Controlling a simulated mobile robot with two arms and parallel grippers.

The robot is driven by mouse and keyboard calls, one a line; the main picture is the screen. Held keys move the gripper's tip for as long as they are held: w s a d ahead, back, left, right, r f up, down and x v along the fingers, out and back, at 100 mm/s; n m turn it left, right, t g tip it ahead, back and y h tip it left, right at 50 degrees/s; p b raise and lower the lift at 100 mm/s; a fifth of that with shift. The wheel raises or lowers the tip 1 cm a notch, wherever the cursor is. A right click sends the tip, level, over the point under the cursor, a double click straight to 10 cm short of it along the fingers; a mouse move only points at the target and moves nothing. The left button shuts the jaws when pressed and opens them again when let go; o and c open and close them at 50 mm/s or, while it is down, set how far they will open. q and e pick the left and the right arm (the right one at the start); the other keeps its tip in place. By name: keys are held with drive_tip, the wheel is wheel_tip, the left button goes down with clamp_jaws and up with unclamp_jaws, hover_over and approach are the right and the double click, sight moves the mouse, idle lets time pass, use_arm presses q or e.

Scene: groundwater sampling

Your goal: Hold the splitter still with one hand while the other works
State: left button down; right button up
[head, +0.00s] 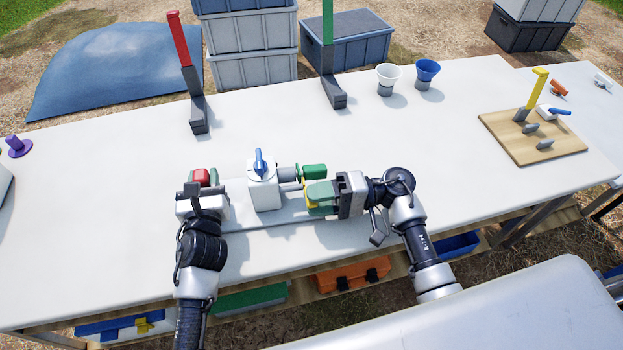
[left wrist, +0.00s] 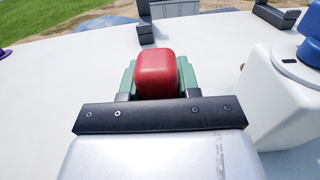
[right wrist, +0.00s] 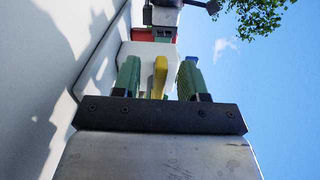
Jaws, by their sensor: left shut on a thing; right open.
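The splitter is a white block (head: 263,192) on the table with a blue lever (head: 259,162) on top. Grey fittings extend from its right side, one ending in a green piece (head: 314,171). My left gripper (head: 203,179) is shut on a red grip (left wrist: 156,72) at the splitter's left; its green fingers lie either side of it. My right gripper (head: 318,197) is at the splitter's right, open. A yellow piece (right wrist: 160,76) stands between its fingers with gaps on both sides in the right wrist view. The join of the red grip to the block is hidden.
A red post (head: 178,40) and a green post (head: 328,40) stand behind on dark bases. A white cup (head: 387,80) and a blue cup (head: 427,73) stand back right. A wooden board (head: 495,140) with a yellow lever lies at right. The table between is clear.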

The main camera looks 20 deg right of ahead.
drive_tip(key=d, duration=0.8)
drive_tip(key=s+d, duration=0.1)
drive_tip(key=d, duration=0.3)
drive_tip(key=shift+a, duration=0.1)
use_arm(q)
drive_tip(key=c, duration=0.7)
unclamp_jaws()
drive_tip(key=shift+c, duration=0.2)
